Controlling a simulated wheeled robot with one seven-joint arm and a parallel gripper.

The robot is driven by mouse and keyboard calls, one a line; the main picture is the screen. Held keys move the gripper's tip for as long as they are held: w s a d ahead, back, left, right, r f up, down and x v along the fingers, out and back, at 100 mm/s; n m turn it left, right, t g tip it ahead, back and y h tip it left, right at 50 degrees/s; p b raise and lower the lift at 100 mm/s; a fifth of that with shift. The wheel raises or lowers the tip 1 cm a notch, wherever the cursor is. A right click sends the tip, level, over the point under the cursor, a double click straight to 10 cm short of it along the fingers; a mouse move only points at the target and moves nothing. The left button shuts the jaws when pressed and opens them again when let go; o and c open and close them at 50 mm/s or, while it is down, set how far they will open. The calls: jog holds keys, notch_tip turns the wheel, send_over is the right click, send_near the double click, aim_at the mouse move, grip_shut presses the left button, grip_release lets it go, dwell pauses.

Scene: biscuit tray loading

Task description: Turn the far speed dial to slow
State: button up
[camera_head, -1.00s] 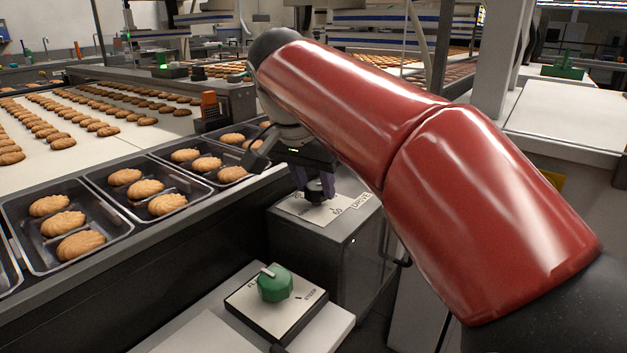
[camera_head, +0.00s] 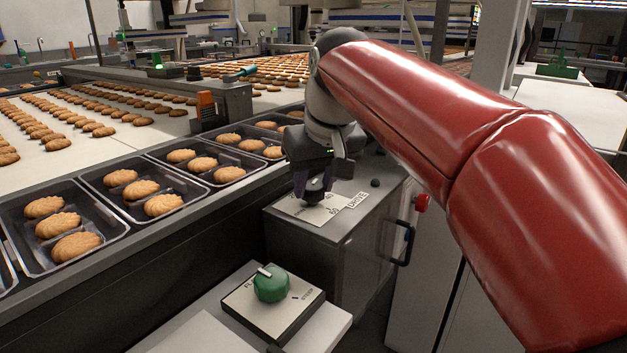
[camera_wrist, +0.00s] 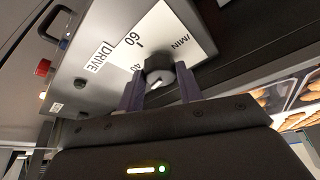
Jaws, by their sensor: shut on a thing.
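The far speed dial (camera_wrist: 159,68) is a dark round knob with a pale mark, on a white scale plate (camera_wrist: 165,35) printed 40, 60 and /MIN beside a DRIVE label. My gripper (camera_wrist: 160,88) has its two purple-grey fingers on either side of the knob and is shut on it. In the head view my gripper (camera_head: 314,195) points down onto the top of the grey drive box (camera_head: 310,240). The fingers and wrist mostly hide the dial there, and I cannot tell its exact setting.
A nearer green dial (camera_head: 271,284) sits on a white plate in front. A red button (camera_head: 422,202) and a dark handle (camera_head: 406,243) are right of the box. Trays of biscuits (camera_head: 130,228) run along the conveyor at left.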

jog(key=n+y, duration=0.1)
jog(key=n, duration=0.2)
jog(key=shift+w+d+n+g, duration=0.1)
jog(key=shift+d+n+g, duration=0.05)
jog(key=shift+n+g, duration=0.25)
jog(key=n, duration=0.2)
jog(key=n+g+y, duration=0.1)
jog(key=n, duration=0.1)
jog(key=shift+w+d+n, duration=0.1)
jog(key=shift+w+n, duration=0.05)
jog(key=shift+n, duration=0.15)
jog(key=n+g, duration=0.1)
jog(key=n, duration=0.2)
jog(key=n+g, duration=0.1)
jog(key=n, duration=0.2)
jog(key=shift+w+g+y, duration=0.2)
jog(key=shift+g+y, duration=0.1)
jog(key=shift+g, duration=0.1)
jog(key=shift+n, duration=0.4)
jog(key=o, duration=1)
